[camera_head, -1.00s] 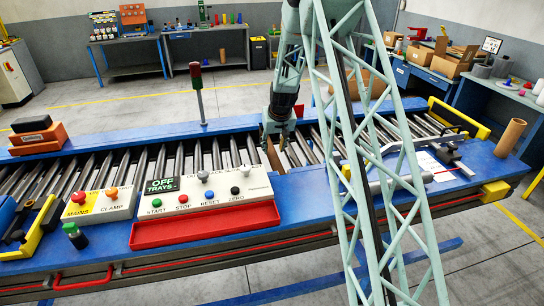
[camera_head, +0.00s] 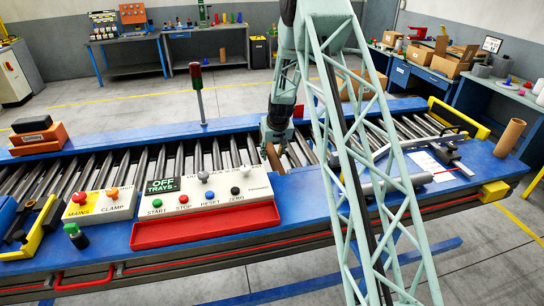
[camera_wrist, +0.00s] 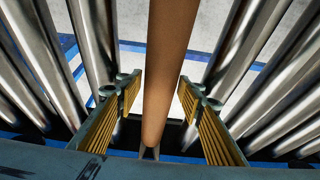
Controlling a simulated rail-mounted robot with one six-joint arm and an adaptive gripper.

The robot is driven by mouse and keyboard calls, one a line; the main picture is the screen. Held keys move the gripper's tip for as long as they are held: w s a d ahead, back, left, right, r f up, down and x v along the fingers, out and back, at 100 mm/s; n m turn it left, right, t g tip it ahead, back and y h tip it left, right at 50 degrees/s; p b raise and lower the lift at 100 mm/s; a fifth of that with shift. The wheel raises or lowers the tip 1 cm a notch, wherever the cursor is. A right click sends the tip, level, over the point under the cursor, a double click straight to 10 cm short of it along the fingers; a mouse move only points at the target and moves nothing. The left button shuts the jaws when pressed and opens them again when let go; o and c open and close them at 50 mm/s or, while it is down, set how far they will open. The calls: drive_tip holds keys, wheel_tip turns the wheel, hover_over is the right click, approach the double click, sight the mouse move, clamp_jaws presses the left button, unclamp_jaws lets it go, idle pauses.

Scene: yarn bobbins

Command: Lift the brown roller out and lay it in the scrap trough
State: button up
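The brown roller (camera_wrist: 168,60) lies among the steel rollers of the conveyor in the wrist view. A short part of the brown roller (camera_head: 274,158) shows below my gripper in the head view. My gripper (camera_wrist: 158,98) is open, with one ribbed yellow finger pad on each side of the roller. Gaps show between both pads and the roller. In the head view my gripper (camera_head: 276,146) is low over the conveyor bed. A red trough (camera_head: 205,232) runs along the front edge of the blue frame, in front of the button panel, and looks empty.
The button panel (camera_head: 205,195) stands left of my gripper, between the rollers and the red trough. A signal post (camera_head: 200,95) rises behind the conveyor. A brown tube (camera_head: 509,138) stands upright at the right end. My lattice column hides part of the conveyor.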

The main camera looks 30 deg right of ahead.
sight(272, 151)
drive_tip(key=shift+c, duration=0.6)
drive_tip(key=c, duration=1)
drive_tip(key=shift+r, duration=0.15)
drive_tip(key=shift+r, duration=4.9)
drive_tip(key=shift+a, duration=0.15)
